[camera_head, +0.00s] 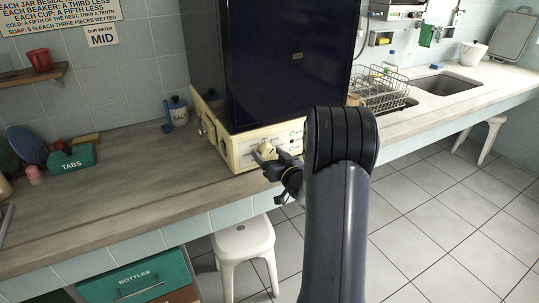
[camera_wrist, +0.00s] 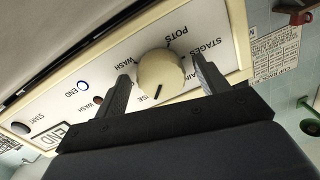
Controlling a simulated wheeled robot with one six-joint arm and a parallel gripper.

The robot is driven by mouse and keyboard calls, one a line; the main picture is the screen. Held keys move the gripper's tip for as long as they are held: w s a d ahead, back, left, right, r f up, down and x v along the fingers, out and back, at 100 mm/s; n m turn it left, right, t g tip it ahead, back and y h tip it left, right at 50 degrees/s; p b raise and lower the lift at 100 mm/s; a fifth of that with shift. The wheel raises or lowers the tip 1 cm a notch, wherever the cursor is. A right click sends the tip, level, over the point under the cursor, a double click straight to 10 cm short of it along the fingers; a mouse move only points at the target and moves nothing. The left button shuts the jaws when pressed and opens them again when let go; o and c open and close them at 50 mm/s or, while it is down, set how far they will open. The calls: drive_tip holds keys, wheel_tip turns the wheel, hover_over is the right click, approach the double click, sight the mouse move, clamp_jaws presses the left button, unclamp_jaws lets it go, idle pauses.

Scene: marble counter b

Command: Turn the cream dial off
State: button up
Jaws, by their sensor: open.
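The cream dial (camera_wrist: 160,75) sits on the cream front panel (camera_wrist: 75,68) of a machine. In the wrist view it has a dark pointer line near its lower edge, towards a label ending in "SE" that is partly hidden. Other labels around it read "POTS" and "WASH". My gripper (camera_wrist: 161,68) is open, with one finger on each side of the dial. Small gaps seem to show, and I cannot tell whether either finger touches it. In the head view the dial (camera_head: 267,150) is partly hidden by my gripper (camera_head: 272,163).
A tall dark blue cabinet (camera_head: 285,60) rises above the panel. The panel also has a start button (camera_wrist: 20,128), lamps and a small display (camera_wrist: 50,136). A salt pot (camera_head: 178,110) and a green tabs box (camera_head: 72,159) stand left on the counter. A white stool (camera_head: 243,243) stands below.

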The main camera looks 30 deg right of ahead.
drive_tip(key=shift+c, duration=0.4)
drive_tip(key=c, duration=0.9)
drive_tip(key=shift+f+n+b, duration=0.1)
drive_tip(key=shift+n+b, duration=0.2)
drive_tip(key=shift+b, duration=0.25)
drive_tip(key=shift+f+n+b, duration=0.1)
drive_tip(key=shift+n+b, duration=0.5)
drive_tip(key=shift+b, duration=0.25)
drive_tip(key=n+b, duration=0.2)
drive_tip(key=shift+b, duration=0.4)
drive_tip(key=n+b, duration=0.4)
drive_tip(key=shift+r+n, duration=0.2)
drive_tip(key=shift+n, duration=0.2)
